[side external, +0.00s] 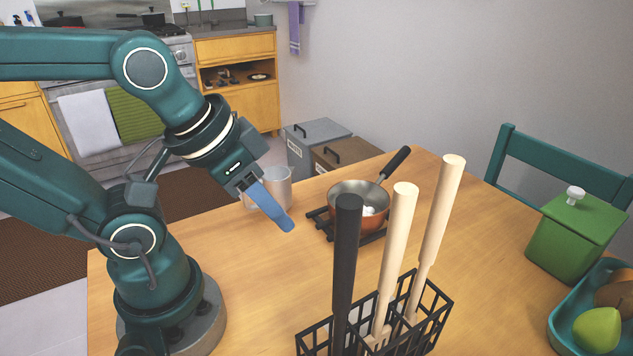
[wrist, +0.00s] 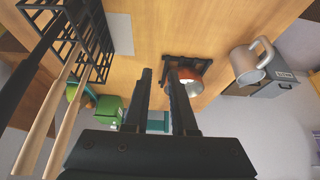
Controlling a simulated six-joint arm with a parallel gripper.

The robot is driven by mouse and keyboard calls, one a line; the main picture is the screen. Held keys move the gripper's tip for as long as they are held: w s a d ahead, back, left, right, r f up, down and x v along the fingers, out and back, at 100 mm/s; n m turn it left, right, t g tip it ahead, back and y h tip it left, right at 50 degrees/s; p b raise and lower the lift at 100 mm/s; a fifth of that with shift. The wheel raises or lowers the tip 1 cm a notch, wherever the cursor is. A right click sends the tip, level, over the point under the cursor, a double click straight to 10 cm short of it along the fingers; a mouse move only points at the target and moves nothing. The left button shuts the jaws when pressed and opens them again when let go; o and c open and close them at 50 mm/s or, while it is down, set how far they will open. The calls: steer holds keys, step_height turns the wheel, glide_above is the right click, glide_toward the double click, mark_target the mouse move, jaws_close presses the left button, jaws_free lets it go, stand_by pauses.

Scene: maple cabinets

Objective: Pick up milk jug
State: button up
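The milk jug is a plain silver-grey metal pitcher (side external: 279,186) standing upright on the wooden table, partly hidden behind my gripper in the side view. In the wrist view the jug (wrist: 246,68) is at the upper right, with its looped handle visible. My gripper (side external: 287,227) is above the table, in front of the jug in the side view, its blue fingers tilted downward. In the wrist view the two fingers (wrist: 160,76) are apart with nothing between them. The jug lies to the right of the fingers there.
A copper pan (side external: 362,211) sits on a black trivet right of the jug. A black wire rack (side external: 432,303) with tall-handled utensils stands in the foreground. A green canister (side external: 570,240) and a teal tray (side external: 561,322) with fruit are at the right. The table (side external: 262,292) is clear between my base and the rack.

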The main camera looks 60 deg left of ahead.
steer(key=w+a+f+g+y, duration=0.1)
steer(key=w+a+g+y, duration=0.2)
steer(key=a, duration=0.6)
steer(key=w+a+f+g+y, duration=0.2)
steer(key=w+a+y, duration=0.15)
steer(key=a, duration=0.45)
steer(key=shift+g, duration=0.4)
steer(key=shift+s+x, duration=0.15)
steer(key=shift+x, duration=3.1)
steer(key=shift+s+x, duration=0.2)
steer(key=shift+x, duration=3.05)
jaws_close()
